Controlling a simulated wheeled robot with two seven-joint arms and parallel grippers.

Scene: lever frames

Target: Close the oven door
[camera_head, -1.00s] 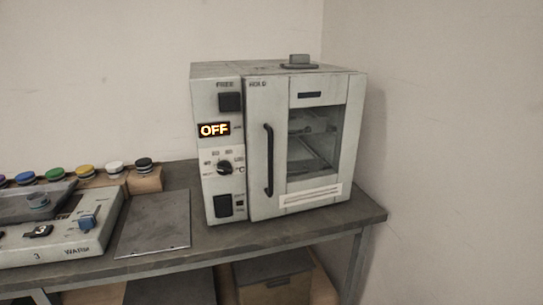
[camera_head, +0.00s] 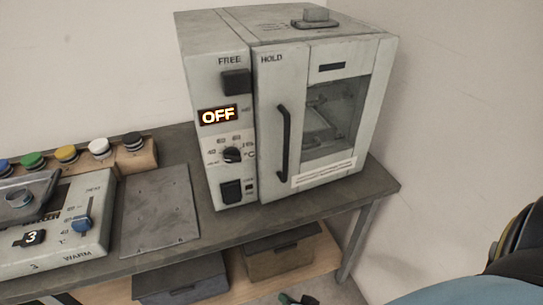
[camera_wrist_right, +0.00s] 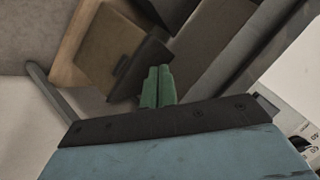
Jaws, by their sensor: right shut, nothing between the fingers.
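The oven (camera_head: 220,60) is a worn light-grey box on the bench, with a control panel at left and an OFF display. Its door (camera_head: 350,113) has a window and a black vertical handle (camera_head: 283,140) near its left edge. The door looks flush or nearly flush with the front; I cannot tell if a small gap remains. My right gripper (camera_head: 297,299) shows at the bottom edge, below and in front of the oven, apart from it. In the right wrist view its green fingers (camera_wrist_right: 158,86) are together and empty. My left gripper is out of view.
The grey bench (camera_head: 300,210) holds a metal plate (camera_head: 158,210), a control box (camera_head: 75,225) and several coloured buttons (camera_head: 66,154) at left. Bins (camera_head: 280,258) stand on a shelf below. A wall is close at right.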

